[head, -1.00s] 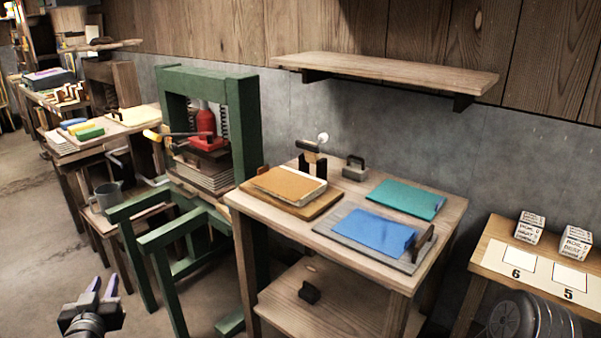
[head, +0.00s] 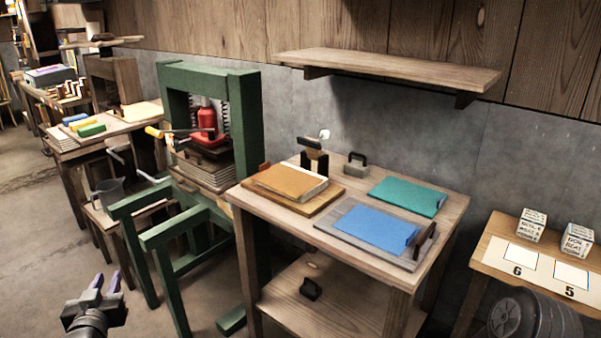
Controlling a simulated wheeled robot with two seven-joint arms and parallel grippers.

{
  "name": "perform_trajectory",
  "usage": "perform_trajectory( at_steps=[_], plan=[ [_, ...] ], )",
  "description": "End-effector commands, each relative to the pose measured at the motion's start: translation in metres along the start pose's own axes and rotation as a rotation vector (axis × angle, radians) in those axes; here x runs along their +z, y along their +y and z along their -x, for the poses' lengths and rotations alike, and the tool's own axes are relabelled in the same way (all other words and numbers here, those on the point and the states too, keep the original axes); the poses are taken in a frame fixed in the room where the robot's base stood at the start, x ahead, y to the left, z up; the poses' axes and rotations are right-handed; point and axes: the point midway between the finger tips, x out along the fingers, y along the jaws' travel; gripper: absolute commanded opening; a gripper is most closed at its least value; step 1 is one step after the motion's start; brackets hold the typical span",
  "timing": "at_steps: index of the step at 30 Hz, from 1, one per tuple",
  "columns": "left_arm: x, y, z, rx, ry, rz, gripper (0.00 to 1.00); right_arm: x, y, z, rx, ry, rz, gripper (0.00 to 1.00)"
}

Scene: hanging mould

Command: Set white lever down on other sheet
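A small dark stand (head: 314,160) at the table's back left carries a short lever with a white knob (head: 324,134), the only white lever-like part I make out. It stands raised behind the brown-covered block. A blue sheet (head: 375,227) lies on a grey board at the table's front. A teal sheet (head: 407,197) lies flat behind it. My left gripper (head: 107,279) is at the lower left over the floor, far from the table. Its two purple fingers are apart with nothing between them.
A brown-covered block (head: 290,182) lies on a wooden board on the table (head: 275,222). A dark-handled block (head: 356,166) stands behind the sheets. A green press frame (head: 247,130) stands at the left. A shelf (head: 390,74) hangs above. Numbered cards lie on the right bench (head: 490,250).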

Motion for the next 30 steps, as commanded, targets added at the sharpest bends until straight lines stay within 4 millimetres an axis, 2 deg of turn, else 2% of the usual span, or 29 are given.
perform_trajectory(
  at_steps=[2,5,8,10,11,12,14,15,17,18,21,24,27,30],
  plan=[
    [0.009,0.007,-0.001,0.013,-0.024,0.013,0.25,0.0,-0.001,0.001,0.0,0.0,0.0,0.3],
    [0.038,0.031,-0.002,0.054,-0.102,0.054,0.25,0.0,-0.002,0.004,0.0,0.0,0.0,0.3],
    [0.089,0.075,0.005,0.124,-0.248,0.115,0.25,0.0,-0.004,0.009,0.0,0.0,0.0,0.3],
    [0.136,0.117,0.021,0.188,-0.39,0.16,0.25,0.0,-0.005,0.014,0.0,0.0,0.0,0.3],
    [0.158,0.136,0.031,0.216,-0.459,0.176,0.25,0.0,-0.006,0.016,0.0,0.0,-0.001,0.3],
    [0.187,0.162,0.049,0.254,-0.557,0.196,0.25,0.0,-0.007,0.019,0.0,0.0,-0.001,0.3],
    [0.231,0.198,0.084,0.308,-0.713,0.212,0.25,0.0,-0.009,0.023,0.0,0.0,-0.001,0.3],
    [0.257,0.22,0.111,0.341,-0.816,0.216,0.25,0.0,-0.01,0.026,0.0,0.0,-0.001,0.3],
    [0.293,0.245,0.156,0.38,-0.969,0.209,0.25,0.0,-0.012,0.029,0.0,0.0,-0.001,0.3],
    [0.313,0.257,0.186,0.399,-1.063,0.199,0.25,0.0,-0.013,0.032,0.0,0.0,-0.001,0.3],
    [0.349,0.272,0.253,0.428,-1.259,0.161,0.25,0.0,-0.014,0.036,-0.001,-0.001,-0.002,0.3],
    [0.368,0.274,0.296,0.435,-1.378,0.127,0.25,0.0,-0.015,0.037,-0.001,-0.001,-0.002,0.3],
    [0.375,0.274,0.313,0.435,-1.427,0.113,0.25,0.0,-0.015,0.038,-0.001,-0.001,-0.002,0.3],
    [0.376,0.274,0.314,0.434,-1.431,0.112,0.25,0.0,-0.015,0.037,-0.001,-0.001,-0.002,0.3]
  ],
)
